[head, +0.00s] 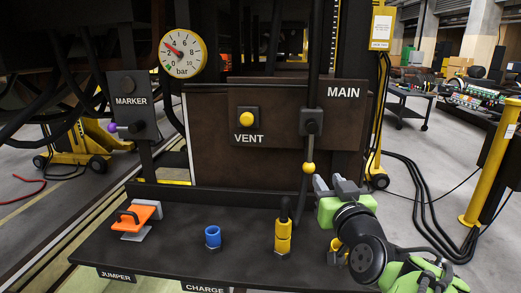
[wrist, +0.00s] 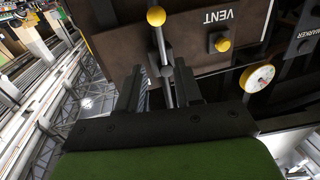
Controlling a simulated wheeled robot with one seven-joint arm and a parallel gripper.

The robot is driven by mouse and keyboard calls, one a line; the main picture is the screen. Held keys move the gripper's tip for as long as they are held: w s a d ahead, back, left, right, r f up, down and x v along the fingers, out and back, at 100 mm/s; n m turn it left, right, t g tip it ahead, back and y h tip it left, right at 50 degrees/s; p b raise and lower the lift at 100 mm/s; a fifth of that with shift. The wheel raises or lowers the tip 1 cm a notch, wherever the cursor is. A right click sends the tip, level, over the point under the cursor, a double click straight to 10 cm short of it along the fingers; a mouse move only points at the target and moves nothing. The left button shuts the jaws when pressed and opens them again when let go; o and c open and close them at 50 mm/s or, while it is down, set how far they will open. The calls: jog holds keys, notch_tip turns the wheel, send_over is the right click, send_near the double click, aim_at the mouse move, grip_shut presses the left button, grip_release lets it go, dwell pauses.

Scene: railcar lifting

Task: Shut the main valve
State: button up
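The main valve (head: 312,122) is a dark block on the brown panel under the MAIN label. Its lever points down and ends in a yellow knob (head: 308,168). In the wrist view, which is upside down, the yellow knob (wrist: 156,16) and lever show beyond my fingertips. I see no contact with the lever.
The VENT button (head: 247,119) is left of the valve. A pressure gauge (head: 183,53) has its red needle near 2. An orange jumper plug (head: 137,217), a blue ring (head: 213,237) and a yellow fitting (head: 283,236) stand on the dark shelf (head: 180,255) below.

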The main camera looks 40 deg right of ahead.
aim_at(311, 156)
jog(key=p+x, duration=0.4)
jog(key=x, duration=1)
jog(key=shift+w+d, duration=0.2)
jog(key=shift+w, duration=0.15)
grip_shut()
